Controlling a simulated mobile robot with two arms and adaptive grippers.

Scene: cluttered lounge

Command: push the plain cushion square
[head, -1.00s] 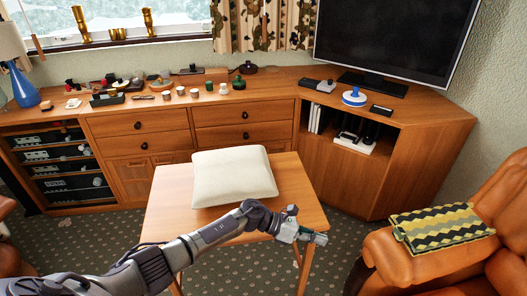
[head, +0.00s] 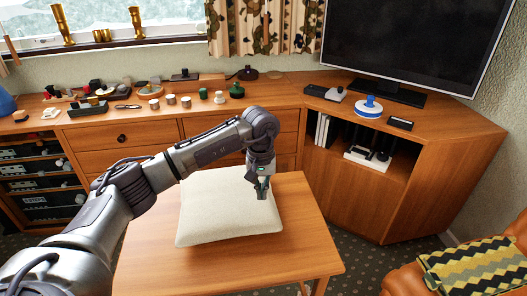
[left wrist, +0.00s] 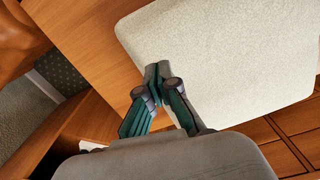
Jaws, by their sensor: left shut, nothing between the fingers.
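The plain cream cushion (head: 222,212) lies flat on a small wooden table (head: 240,268) in the head view, turned a little relative to the table's edges. My left gripper (head: 262,190) points down by the cushion's right side, shut and empty. In the left wrist view the cushion (left wrist: 235,60) fills the upper right, and the gripper's fingers (left wrist: 160,75) overlap its edge. I cannot tell whether they touch it. My left forearm hides part of the table's left side. My right gripper is not in view.
A long wooden sideboard (head: 120,137) with small items stands behind the table, with a television (head: 410,40) at the right. An orange armchair (head: 405,280) with a patterned cushion (head: 475,268) is at the lower right. The table's front and right are bare.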

